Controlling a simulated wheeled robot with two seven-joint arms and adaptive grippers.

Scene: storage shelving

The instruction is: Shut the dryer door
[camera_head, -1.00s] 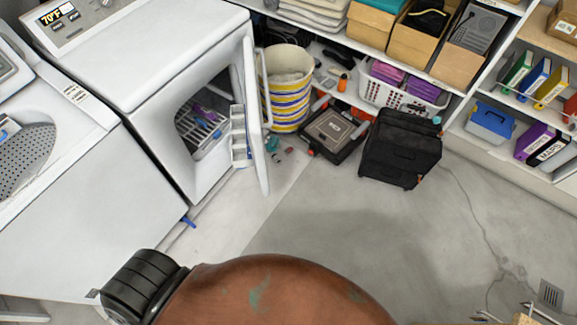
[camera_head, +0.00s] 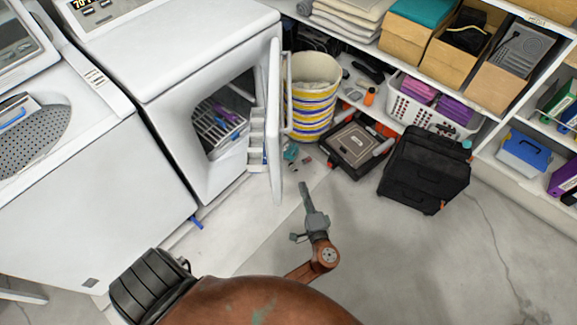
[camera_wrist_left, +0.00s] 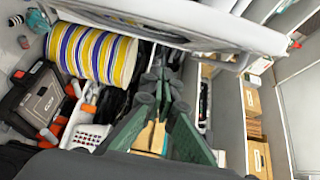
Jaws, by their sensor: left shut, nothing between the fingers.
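The dryer (camera_head: 205,85) is white and stands at the left. Its door (camera_head: 275,120) is open and swung out toward the right, seen nearly edge-on, with a shelf-like inner side. A rack and a purple item show inside the opening. My left gripper (camera_head: 305,187) is shut and empty, in front of and just right of the door's lower outer edge, apart from it as far as I can tell. In the left wrist view, the gripper's fingers (camera_wrist_left: 163,72) point toward the door's white panel (camera_wrist_left: 190,32) across the top. My right gripper is in neither view.
Beyond the door stand a striped bucket (camera_head: 312,95), a black toolbox (camera_head: 350,145) and a black case (camera_head: 425,168). A white basket (camera_head: 430,105) and boxes sit on shelving behind. Small items lie on the floor by the door. The floor (camera_head: 400,255) in front is clear.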

